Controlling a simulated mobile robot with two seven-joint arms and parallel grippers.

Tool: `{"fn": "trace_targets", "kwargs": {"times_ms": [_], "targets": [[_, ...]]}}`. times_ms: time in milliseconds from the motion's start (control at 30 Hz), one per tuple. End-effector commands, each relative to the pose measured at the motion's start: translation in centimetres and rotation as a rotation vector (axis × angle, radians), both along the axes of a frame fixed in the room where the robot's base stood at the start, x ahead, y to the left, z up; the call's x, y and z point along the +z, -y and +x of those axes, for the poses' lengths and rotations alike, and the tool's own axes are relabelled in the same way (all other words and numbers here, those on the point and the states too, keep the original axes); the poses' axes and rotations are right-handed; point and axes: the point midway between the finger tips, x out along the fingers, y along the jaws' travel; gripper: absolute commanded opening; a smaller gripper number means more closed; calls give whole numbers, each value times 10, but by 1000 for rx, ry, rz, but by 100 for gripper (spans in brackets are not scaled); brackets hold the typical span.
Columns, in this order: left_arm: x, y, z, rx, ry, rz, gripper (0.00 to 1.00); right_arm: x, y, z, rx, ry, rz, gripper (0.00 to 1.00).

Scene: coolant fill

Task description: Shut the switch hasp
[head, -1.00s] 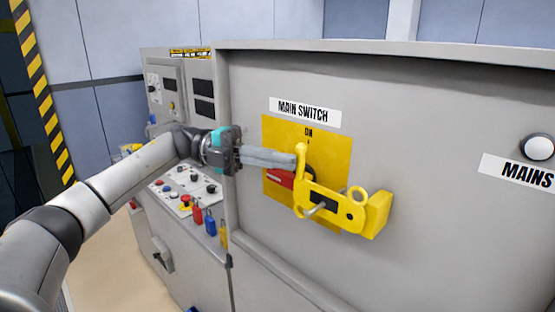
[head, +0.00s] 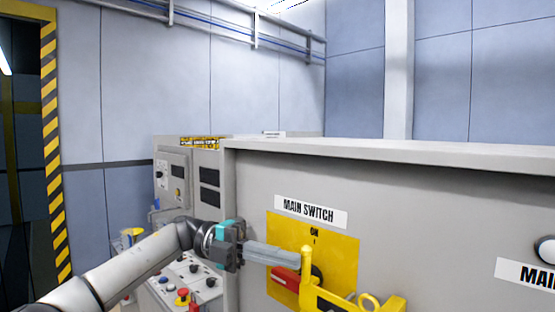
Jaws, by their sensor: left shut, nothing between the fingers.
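The yellow switch hasp (head: 330,301) is at the lower edge of the head view, in front of the yellow plate (head: 342,249) under the MAIN SWITCH label (head: 311,212). Its lower part is cut off by the frame. The red switch handle (head: 286,279) shows behind and left of it. My left gripper (head: 298,257) is shut and empty. Its fingertips are at the upper left end of the hasp, by its knob; I cannot tell if they touch. My right gripper is not in view.
A white round lamp (head: 547,250) and a partly cut-off label are on the cabinet front at the right. The cabinet top edge (head: 400,150) runs across the middle.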

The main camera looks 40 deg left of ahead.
Motion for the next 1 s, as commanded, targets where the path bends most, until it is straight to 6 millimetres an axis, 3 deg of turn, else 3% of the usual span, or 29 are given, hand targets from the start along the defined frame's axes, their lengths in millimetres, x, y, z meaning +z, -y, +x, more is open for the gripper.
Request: {"fn": "trace_targets", "kwargs": {"times_ms": [33,300,800,1000], "targets": [[24,-3,8,44,32,-32,0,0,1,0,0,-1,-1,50],[80,-2,1,27,30,-29,0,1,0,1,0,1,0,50],[167,-3,-9,10,25,-19,0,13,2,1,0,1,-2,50],[188,-4,-11,7,21,-16,0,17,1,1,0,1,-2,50]]}}
